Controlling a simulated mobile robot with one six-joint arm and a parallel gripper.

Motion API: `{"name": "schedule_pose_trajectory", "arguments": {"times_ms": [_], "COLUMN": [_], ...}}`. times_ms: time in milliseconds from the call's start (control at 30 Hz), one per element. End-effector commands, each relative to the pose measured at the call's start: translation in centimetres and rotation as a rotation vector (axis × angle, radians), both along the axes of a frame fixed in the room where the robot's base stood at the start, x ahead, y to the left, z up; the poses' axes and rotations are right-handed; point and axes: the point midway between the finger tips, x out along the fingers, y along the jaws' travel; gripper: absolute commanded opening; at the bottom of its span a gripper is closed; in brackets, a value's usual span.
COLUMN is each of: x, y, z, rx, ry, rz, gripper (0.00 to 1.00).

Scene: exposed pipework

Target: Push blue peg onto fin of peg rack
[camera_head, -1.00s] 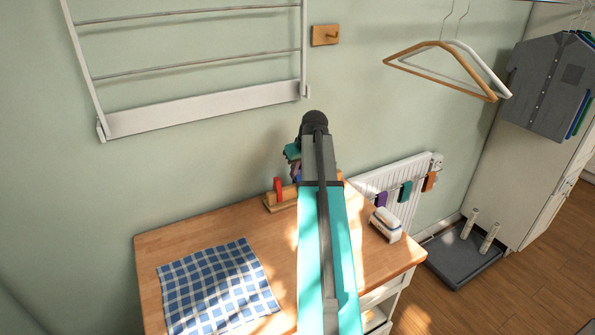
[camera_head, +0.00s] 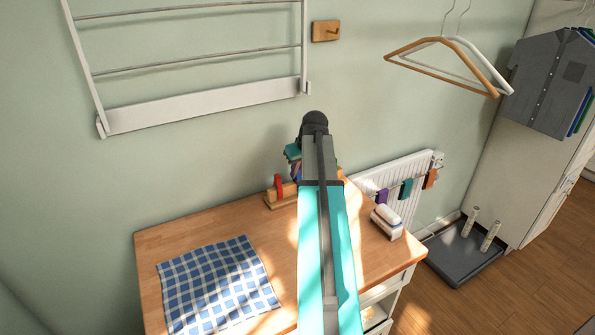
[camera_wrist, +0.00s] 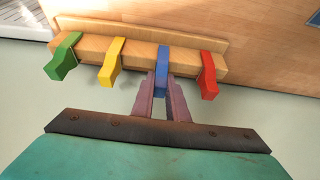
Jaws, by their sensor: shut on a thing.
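The wooden peg rack (camera_wrist: 140,50) crosses the upper part of the wrist view. It carries a green peg (camera_wrist: 63,57), a yellow peg (camera_wrist: 111,62) and a red peg (camera_wrist: 208,76). The blue peg (camera_wrist: 162,66) is between the yellow and red ones, its upper end over the rack and level with its neighbours. My gripper (camera_wrist: 161,87) is shut on the blue peg's lower end. How deeply the peg sits on the fin cannot be seen. In the head view, the rack (camera_head: 281,204) shows at the table's back edge, and my arm hides most of it.
The rack stands on a wooden table (camera_head: 220,222) with a checked cloth (camera_head: 218,285) at left and a white-topped block (camera_head: 387,222) at right. A wall rack (camera_head: 205,105) hangs above at left. Hangers (camera_head: 445,50) hang at upper right. A radiator (camera_head: 410,185) is behind.

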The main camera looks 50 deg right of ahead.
Motion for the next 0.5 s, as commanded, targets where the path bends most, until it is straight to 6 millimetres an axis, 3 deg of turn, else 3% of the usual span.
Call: {"name": "schedule_pose_trajectory", "arguments": {"times_ms": [367, 400, 500], "x": [-0.05, -0.05, -0.04], "y": [-0.04, -0.05, -0.05], "z": [-0.52, -0.49, -0.47], "rx": [0.000, 0.000, 0.000], "ry": [0.000, 0.000, 0.000], "rz": [-0.001, -0.001, -0.001], "gripper": [0.00, 0.18, 0.35]}}
